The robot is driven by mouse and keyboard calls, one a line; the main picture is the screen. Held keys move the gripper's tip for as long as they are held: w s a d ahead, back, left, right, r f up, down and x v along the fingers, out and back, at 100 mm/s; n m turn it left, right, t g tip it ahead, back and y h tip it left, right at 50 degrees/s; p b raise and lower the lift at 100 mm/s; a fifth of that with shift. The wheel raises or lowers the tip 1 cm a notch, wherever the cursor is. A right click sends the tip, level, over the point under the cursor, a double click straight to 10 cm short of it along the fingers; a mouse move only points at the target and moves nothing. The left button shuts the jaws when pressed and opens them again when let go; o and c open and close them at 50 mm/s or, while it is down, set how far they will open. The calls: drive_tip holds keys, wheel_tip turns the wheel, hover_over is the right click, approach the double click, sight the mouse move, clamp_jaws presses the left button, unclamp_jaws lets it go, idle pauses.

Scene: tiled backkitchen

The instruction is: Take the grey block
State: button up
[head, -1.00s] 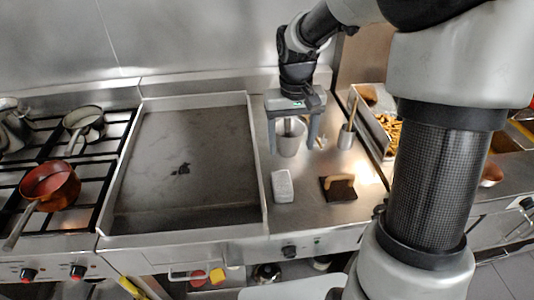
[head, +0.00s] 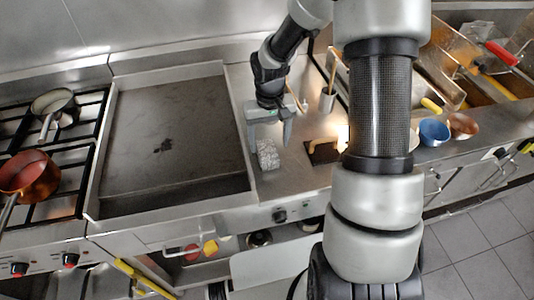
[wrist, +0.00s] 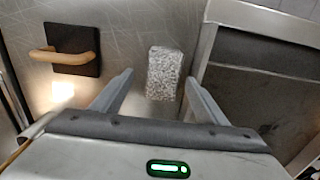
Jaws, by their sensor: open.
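The grey block (head: 267,155) is a small, speckled, oblong piece lying on the steel counter just right of the griddle. In the wrist view the grey block (wrist: 164,70) lies ahead of the fingertips, in line with the gap between them. My gripper (head: 269,146) is open and empty, its fingers pointing down at the block's far end in the head view. In the wrist view my gripper (wrist: 159,78) has one finger to each side of the block's near end. I cannot tell how high the fingertips are above the counter.
A dark square pad with a wooden handle (head: 322,150) lies right of the block. The raised rim of the griddle (head: 240,150) stands close on the left. A metal cup with a utensil (head: 327,101) stands behind. Blue (head: 434,132) and copper (head: 463,125) bowls are farther right.

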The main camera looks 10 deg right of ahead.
sight(267, 149)
drive_tip(key=f, duration=0.5)
drive_tip(key=shift+w+a+f, duration=0.15)
drive_tip(key=shift+a, duration=0.15)
drive_tip(key=c, duration=1.3)
